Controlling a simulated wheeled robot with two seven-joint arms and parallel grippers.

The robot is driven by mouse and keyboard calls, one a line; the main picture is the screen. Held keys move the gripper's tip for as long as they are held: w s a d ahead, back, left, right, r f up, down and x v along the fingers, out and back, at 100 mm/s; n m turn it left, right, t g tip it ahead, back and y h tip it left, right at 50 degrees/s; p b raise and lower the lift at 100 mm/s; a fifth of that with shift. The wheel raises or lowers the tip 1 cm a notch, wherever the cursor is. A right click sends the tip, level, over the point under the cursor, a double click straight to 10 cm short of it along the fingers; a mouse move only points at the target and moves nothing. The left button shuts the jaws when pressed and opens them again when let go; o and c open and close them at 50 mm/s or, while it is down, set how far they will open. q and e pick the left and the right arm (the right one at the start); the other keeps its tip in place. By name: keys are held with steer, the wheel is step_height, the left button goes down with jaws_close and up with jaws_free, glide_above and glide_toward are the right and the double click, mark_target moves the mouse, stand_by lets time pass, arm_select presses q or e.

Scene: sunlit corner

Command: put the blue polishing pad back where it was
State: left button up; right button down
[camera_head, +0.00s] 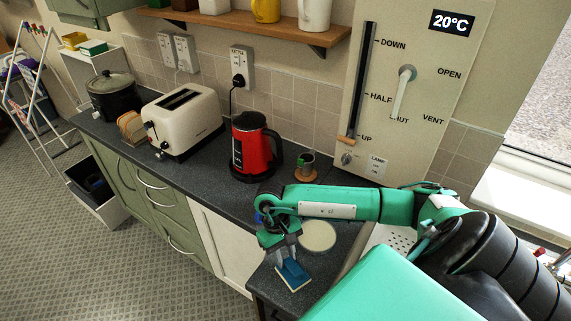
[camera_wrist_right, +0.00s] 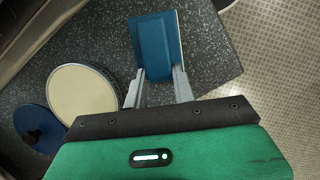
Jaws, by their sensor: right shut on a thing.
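The blue polishing pad (camera_head: 292,274) is a small blue block with a pale underside, near the end of the dark worktop in the head view. My right gripper (camera_head: 279,256) is shut on it from above. The right wrist view shows the pad (camera_wrist_right: 156,47) between the two grey fingertips (camera_wrist_right: 158,82), with the speckled worktop behind it. I cannot tell whether the pad touches the worktop. My left gripper is not in view.
A round cream disc (camera_head: 318,235) lies beside the gripper on the worktop (camera_head: 262,280). In the wrist view a blue disc with a dark knob (camera_wrist_right: 35,128) lies next to it. A red kettle (camera_head: 251,147), a toaster (camera_head: 183,120) and a small cup (camera_head: 306,166) stand farther back.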

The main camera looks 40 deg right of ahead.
steer(key=c, duration=1.1)
jaws_free()
steer(key=shift+f, duration=0.1)
steer(key=shift+c, duration=0.2)
steer(key=shift+w, duration=0.1)
steer(key=shift+w+r+b, duration=0.1)
steer(key=shift+r+b, duration=0.2)
steer(key=shift+r, duration=0.05)
steer(key=b+v, duration=0.5)
steer(key=v, duration=0.6)
steer(key=shift+r, duration=0.2)
steer(key=shift+r, duration=0.1)
